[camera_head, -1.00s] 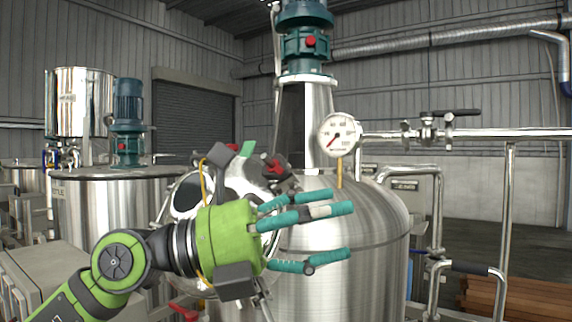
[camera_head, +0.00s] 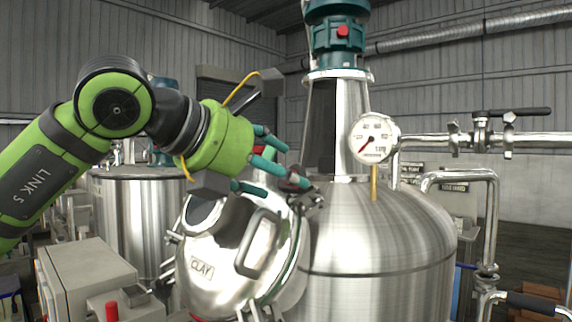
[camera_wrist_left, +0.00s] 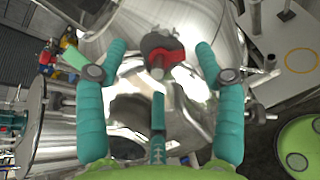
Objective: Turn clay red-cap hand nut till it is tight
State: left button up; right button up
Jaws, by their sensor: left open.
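The clay manway lid (camera_head: 228,275) is a polished metal dome with a CLAY label (camera_head: 202,269) and a handle, on the side of the large steel tank. The red-cap hand nut (camera_wrist_left: 165,56) shows in the left wrist view as a dark knob with a red part. In the head view my fingers mostly hide it, with a bit of red behind them. My left gripper (camera_head: 275,166) is above the lid's upper edge. It also shows in the left wrist view (camera_wrist_left: 160,72), open, with teal fingers spread on both sides of the nut, apart from it.
A pressure gauge (camera_head: 374,138) stands on the tank (camera_head: 380,240), right of my gripper. Pipes with a valve (camera_head: 482,138) run farther right. A grey control box (camera_head: 85,275) stands at lower left. Another tank (camera_head: 135,215) is behind. A green tag (camera_wrist_left: 72,57) lies near my left-side finger.

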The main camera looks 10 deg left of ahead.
pick_arm(q)
jog(key=x, duration=0.2)
jog(key=shift+w+d+p, duration=0.2)
jog(key=shift+w+p, duration=0.1)
jog(key=shift+s+a, duration=0.1)
jog(key=shift+s, duration=0.05)
jog(key=shift+c, duration=0.8)
jog(key=c, duration=1)
